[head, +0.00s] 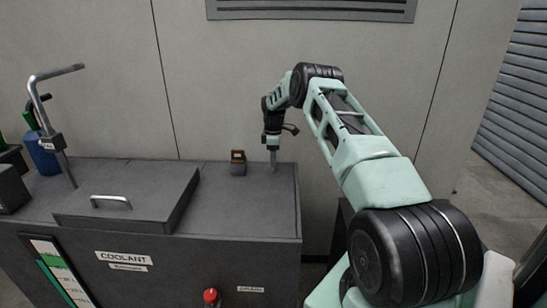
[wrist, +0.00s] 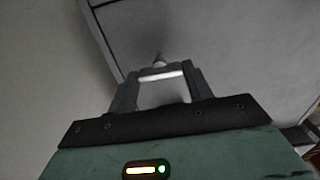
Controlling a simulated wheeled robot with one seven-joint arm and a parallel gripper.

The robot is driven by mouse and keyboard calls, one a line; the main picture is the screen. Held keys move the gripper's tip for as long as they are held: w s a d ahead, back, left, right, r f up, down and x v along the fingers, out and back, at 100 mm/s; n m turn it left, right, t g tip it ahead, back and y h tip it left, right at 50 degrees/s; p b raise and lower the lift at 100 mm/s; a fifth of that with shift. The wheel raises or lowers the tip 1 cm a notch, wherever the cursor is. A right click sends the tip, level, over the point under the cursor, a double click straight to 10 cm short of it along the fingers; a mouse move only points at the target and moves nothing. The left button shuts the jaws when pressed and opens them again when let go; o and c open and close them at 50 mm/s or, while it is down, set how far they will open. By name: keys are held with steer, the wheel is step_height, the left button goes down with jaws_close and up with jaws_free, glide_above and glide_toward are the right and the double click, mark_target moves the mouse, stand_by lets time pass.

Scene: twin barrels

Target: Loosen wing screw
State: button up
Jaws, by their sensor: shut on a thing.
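My gripper (head: 273,160) points straight down over the right rear corner of the dark grey coolant tank (head: 240,210). In the wrist view, its two fingers (wrist: 158,84) are shut on a small pale metal part. It looks like the wing screw (wrist: 160,75), with a light bar spanning the gap between the fingers and a small rounded end just beyond the tips. In the head view the part is too small to make out, and I cannot tell how far it is turned.
A small brown and dark block (head: 238,163) stands just left of my gripper. A raised lid with a handle (head: 111,201), a bent metal pipe (head: 50,125) and a blue can (head: 41,153) are further left. The wall (head: 230,90) rises close behind.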

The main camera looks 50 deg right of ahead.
steer(key=shift+s+a+f, duration=0.1)
steer(key=shift+f, duration=0.15)
steer(key=o, duration=1)
steer(key=shift+r, duration=0.1)
step_height(320, 180, up, 17)
steer(key=shift+r, duration=0.2)
